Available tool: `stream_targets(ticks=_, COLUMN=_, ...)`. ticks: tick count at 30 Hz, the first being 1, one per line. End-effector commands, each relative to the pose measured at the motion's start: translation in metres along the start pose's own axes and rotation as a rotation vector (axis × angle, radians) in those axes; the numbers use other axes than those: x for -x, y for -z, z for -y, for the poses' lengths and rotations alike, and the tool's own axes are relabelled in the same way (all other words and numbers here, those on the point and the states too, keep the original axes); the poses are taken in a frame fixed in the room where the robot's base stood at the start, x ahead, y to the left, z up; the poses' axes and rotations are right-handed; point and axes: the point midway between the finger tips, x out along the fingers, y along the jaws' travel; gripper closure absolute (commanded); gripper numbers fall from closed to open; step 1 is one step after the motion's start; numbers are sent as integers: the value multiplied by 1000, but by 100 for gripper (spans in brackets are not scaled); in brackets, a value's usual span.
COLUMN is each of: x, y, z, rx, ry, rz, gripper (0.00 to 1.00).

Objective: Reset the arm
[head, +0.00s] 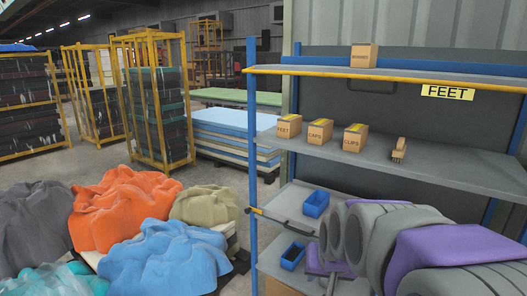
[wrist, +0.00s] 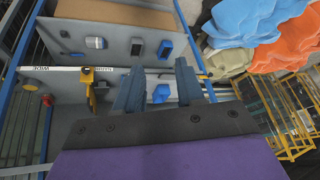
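My arm, grey with purple covers, fills the lower right of the head view in front of the shelf unit (head: 420,150). In the wrist view my gripper (wrist: 158,82) has its two dark fingers spread apart, with a clear gap between them. Nothing is held in the gap; a blue bin (wrist: 161,93) shows behind it. The fingers point toward the lower shelves. In the head view the fingers are hard to make out against the arm and shelf.
Cartons marked FEET (head: 289,126), CAPS (head: 319,131) and CLIPS (head: 354,138) and a brush (head: 399,150) stand on the middle shelf. Blue bins (head: 315,204) sit lower, beside my arm. Fabric heaps (head: 125,208) lie left; the floor at the far left is partly clear.

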Motion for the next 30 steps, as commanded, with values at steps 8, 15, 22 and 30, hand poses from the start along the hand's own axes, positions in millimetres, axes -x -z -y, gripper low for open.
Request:
stream_targets(ticks=8, x=26, y=-184, z=-35, rx=83, ry=-56, rz=384, gripper=62)
stream_targets(ticks=15, x=47, y=-280, z=-54, rx=128, ry=-78, rz=599, gripper=62)
stream_targets(ticks=22, x=52, y=-296, z=-57, rx=138, ry=-81, rz=634, gripper=62)
stream_targets(ticks=30, x=51, y=-295, z=-57, rx=137, ry=-81, rz=633, gripper=62)
